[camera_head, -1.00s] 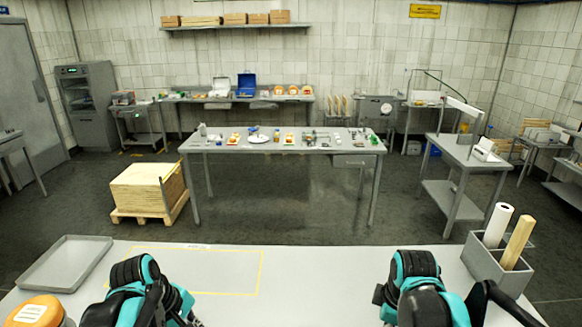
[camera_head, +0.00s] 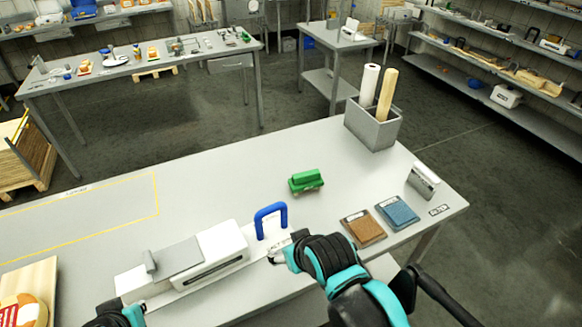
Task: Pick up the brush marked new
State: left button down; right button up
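A green brush-like block (camera_head: 307,180) lies on the near table, right of its middle. I cannot read any mark on it. A white and grey upright piece (camera_head: 424,180) stands near the table's right edge, and I cannot tell whether it is a brush. My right gripper (camera_head: 277,254) is low over the table beside the blue handle, left of and nearer than the green block. Its fingers are small and partly hidden by my arm. My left gripper (camera_head: 138,309) is barely visible at the bottom edge, near the white device. I see nothing clearly held by either.
A white device (camera_head: 222,246) with a blue handle (camera_head: 271,220) stands in front. Brown (camera_head: 363,229) and blue (camera_head: 398,213) pads lie to the right. A grey box (camera_head: 373,128) holds two rolls. A yellow outline (camera_head: 158,200) marks clear table at left.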

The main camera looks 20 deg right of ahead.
aim_at(303, 181)
jog(key=u, duration=1.1)
jog(key=z, duration=0.4)
jog(key=j+z, duration=0.1)
jog(key=z, duration=0.75)
jog(key=k+z, duration=0.1)
jog(key=z, duration=0.75)
jog(key=i+l+u, duration=0.25)
jog(key=l, duration=0.2)
jog(key=l+u, duration=0.25)
jog(key=l, duration=0.15)
jog(key=i+l+u, duration=0.25)
jog(key=l, duration=0.25)
jog(key=l+u, duration=0.25)
jog(key=l, duration=0.25)
jog(key=k+j, duration=0.05)
